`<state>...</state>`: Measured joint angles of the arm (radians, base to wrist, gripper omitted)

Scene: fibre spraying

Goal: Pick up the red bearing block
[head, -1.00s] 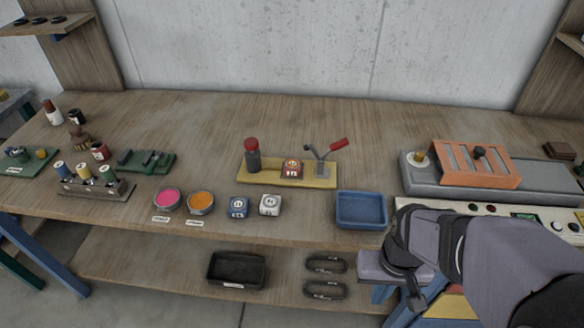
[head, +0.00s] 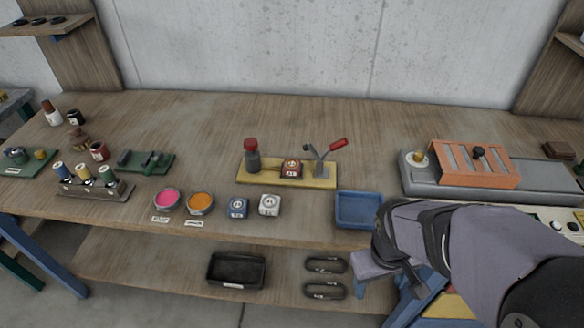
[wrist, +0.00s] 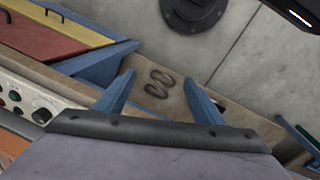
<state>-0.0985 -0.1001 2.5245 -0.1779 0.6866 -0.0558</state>
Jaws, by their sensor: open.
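The red bearing block (head: 291,168) sits on the yellow base plate (head: 258,179) at the middle of the workbench, between a dark red-capped post (head: 251,155) and a red-handled lever clamp (head: 326,156). My gripper (head: 382,246) is at the right, over the bench's front edge, well apart from the block. In the wrist view my gripper (wrist: 160,98) shows two blue fingers spread wide with nothing between them. The block is not in the wrist view.
A blue block (head: 238,207) and a white block (head: 269,205) stand in front of the yellow plate. A blue tray (head: 358,210) lies between my gripper and the plate. A grey and orange fixture (head: 480,166) stands at the right. Bench space behind the plate is clear.

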